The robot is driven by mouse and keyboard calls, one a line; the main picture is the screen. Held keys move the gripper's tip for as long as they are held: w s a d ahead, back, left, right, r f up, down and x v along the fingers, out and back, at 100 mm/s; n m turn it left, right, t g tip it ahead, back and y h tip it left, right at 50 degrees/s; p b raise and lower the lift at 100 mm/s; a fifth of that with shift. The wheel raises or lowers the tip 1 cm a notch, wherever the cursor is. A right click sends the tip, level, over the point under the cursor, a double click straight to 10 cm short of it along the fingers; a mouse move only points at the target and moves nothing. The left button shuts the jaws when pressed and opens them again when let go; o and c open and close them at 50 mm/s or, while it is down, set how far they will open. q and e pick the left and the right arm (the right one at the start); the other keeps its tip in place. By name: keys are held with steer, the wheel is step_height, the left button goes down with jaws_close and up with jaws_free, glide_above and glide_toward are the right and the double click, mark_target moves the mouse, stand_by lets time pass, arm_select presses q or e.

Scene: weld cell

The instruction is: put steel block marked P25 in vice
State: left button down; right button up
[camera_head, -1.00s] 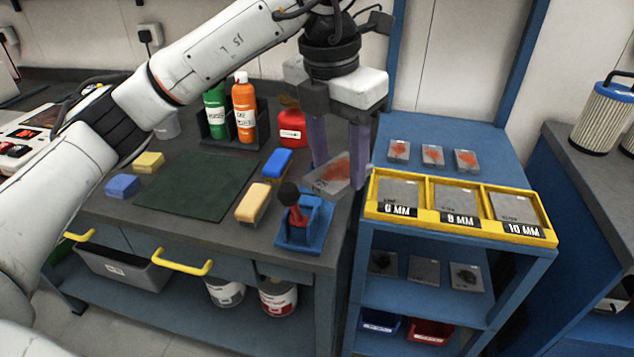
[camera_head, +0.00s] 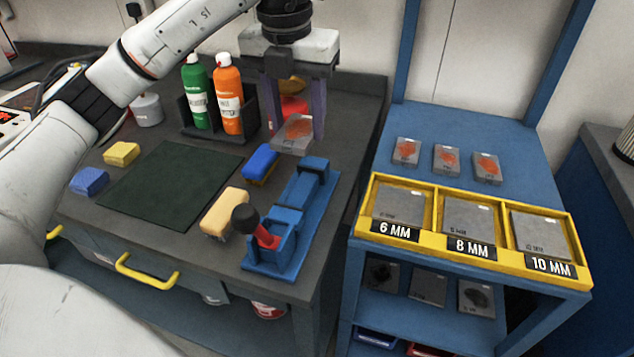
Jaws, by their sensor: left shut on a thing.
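My left gripper (camera_head: 294,136) is shut on a grey steel block (camera_head: 292,145) with an orange-red patch on its face. It holds the block tilted at the far end of the blue vice (camera_head: 312,190), and looks to be above the bench. I cannot read a P25 mark on the block. The vice stands on the right part of the dark bench (camera_head: 345,110), with a red handle and black knob (camera_head: 252,225) at its near end. No block is seen in the vice. My right gripper is not in view.
A blue brush (camera_head: 260,163) and a tan brush (camera_head: 225,212) lie left of the vice. Green and orange bottles (camera_head: 229,95) stand in a rack behind. A green mat (camera_head: 170,185) lies left. A blue shelf at right holds a yellow tray (camera_head: 365,205) and several plates.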

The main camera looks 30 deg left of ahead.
arm_select(q)
steer(key=shift+f, duration=0.8)
steer(key=shift+s+f+b, duration=0.15)
steer(key=shift+f+b, duration=0.15)
steer(key=shift+b, duration=0.1)
glide_above(301, 190)
steer(key=f, duration=0.5)
steer(key=shift+s+f, duration=0.1)
steer(key=shift+s, duration=0.15)
steer(key=shift+f+p, duration=0.3)
steer(key=shift+f, duration=1.95)
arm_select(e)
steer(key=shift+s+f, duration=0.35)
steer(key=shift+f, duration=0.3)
arm_select(q)
steer(key=shift+f, duration=0.2)
steer(key=c, duration=0.9)
jaws_free()
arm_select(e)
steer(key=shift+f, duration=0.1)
